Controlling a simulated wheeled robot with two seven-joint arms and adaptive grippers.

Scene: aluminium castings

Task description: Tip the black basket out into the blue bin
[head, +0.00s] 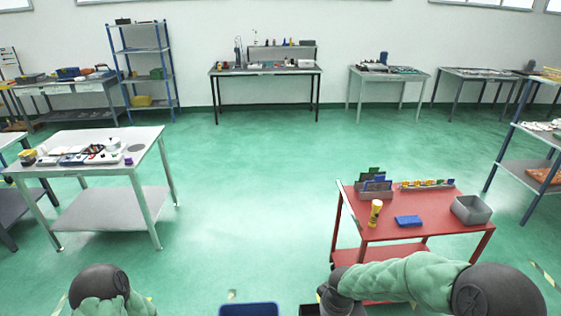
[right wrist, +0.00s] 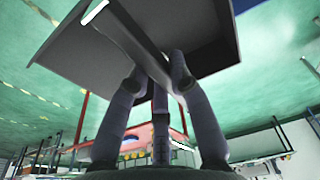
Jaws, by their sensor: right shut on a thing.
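The blue bin (head: 248,310) shows only its top part at the bottom edge of the head view. The black basket (head: 309,310) is just right of it, mostly cut off by the frame. In the right wrist view the basket (right wrist: 90,55) fills the upper middle. My right gripper (right wrist: 158,75) is shut on one basket wall, with fingers on both sides of it. The inside of the basket and any contents are hidden. My left arm shows at the bottom left of the head view, but its gripper is out of frame.
A red cart (head: 435,205) stands ahead on the right, close beyond my right arm, with a grey bin (head: 471,210), a yellow bottle (head: 375,212) and a blue item (head: 408,221). A grey table (head: 150,150) stands at left. The floor between them is clear.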

